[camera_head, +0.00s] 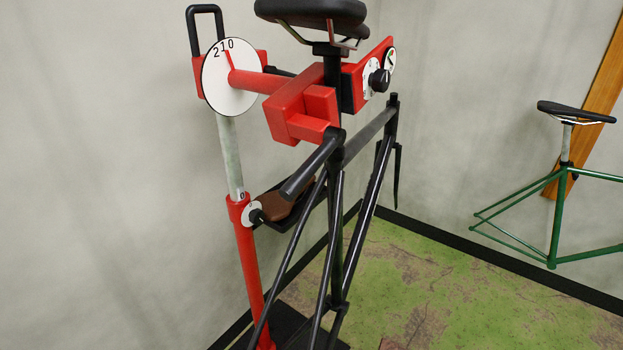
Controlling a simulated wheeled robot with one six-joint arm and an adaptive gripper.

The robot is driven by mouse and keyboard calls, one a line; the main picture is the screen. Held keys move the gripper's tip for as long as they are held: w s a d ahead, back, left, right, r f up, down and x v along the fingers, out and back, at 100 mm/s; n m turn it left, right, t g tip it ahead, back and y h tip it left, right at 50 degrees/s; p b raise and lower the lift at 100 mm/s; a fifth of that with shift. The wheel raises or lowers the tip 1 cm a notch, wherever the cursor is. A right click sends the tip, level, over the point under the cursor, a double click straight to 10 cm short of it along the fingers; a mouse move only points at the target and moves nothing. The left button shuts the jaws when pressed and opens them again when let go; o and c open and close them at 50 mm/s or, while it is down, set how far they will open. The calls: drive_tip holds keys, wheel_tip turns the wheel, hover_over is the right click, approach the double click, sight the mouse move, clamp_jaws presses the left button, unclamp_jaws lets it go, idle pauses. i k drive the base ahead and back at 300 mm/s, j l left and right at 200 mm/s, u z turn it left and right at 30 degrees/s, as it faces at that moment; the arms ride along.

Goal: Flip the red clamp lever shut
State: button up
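The red clamp (290,108) grips or surrounds the black post under a black saddle, near the top middle of the head view. A red arm joins it to a white dial on the left. I cannot tell the exact contact between the clamp jaw and the post. My gripper is not in view.
A black bike frame (350,230) hangs below the clamp. The red stand column (247,265) is at left, with a small dark tray (310,212) holding a brown item (277,206). Panels with knobs (379,80) are right of the clamp. A green bike (558,215) is far right.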

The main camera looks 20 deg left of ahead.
sight(333, 138)
drive_tip(key=k+u, duration=0.15)
drive_tip(key=u, duration=0.2)
drive_tip(key=k+j+u, duration=0.1)
drive_tip(key=u, duration=0.3)
drive_tip(key=k+j+u, duration=0.1)
drive_tip(key=u, duration=0.25)
drive_tip(key=j, duration=0.1)
